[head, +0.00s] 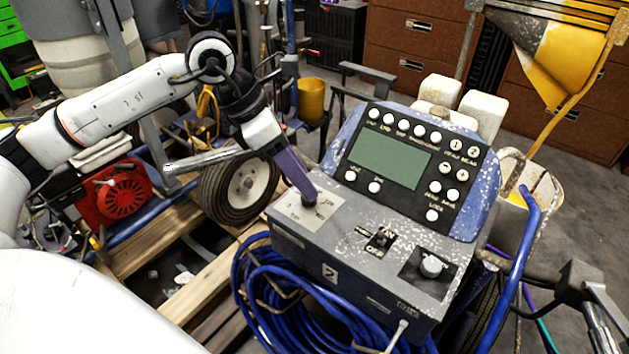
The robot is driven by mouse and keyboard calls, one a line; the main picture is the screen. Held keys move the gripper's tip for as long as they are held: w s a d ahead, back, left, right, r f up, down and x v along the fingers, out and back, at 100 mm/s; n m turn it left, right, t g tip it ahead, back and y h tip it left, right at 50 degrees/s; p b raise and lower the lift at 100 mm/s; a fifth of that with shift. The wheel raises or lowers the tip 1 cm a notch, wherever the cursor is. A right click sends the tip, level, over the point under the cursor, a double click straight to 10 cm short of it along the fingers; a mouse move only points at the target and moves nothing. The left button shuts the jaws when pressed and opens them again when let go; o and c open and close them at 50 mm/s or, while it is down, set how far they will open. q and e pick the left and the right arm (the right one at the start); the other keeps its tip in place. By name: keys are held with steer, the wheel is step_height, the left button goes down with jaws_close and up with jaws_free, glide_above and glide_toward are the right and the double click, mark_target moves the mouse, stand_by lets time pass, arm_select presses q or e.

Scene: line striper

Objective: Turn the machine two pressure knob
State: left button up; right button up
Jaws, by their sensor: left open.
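Machine two is the grey control box (290,243) with a "2" label on its front. A square label plate (325,212) lies on the left of its top. The pressure knob appears to be on this plate, mostly hidden behind my fingers. My left gripper (308,200) comes down from the upper left, with its purple-grey finger tips at the plate. It is open, and the tips are at or around the knob; I cannot tell whether they touch it.
A tilted blue panel (465,200) with a screen and white buttons rises behind the box. A toggle switch (380,239) and a white knob (432,267) sit right of the plate. Coiled blue hose (260,290) hangs in front. A wheel (240,188) stands behind, left.

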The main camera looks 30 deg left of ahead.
arm_select(q)
steer(key=a+y, duration=0.2)
steer(key=a, duration=0.2)
steer(key=x, duration=0.4)
steer(key=w+x, duration=0.1)
steer(key=x, duration=0.4)
steer(key=shift+w+d, duration=0.15)
steer(key=shift+d, duration=0.1)
steer(key=shift+r, duration=0.1)
steer(key=c, duration=1.1)
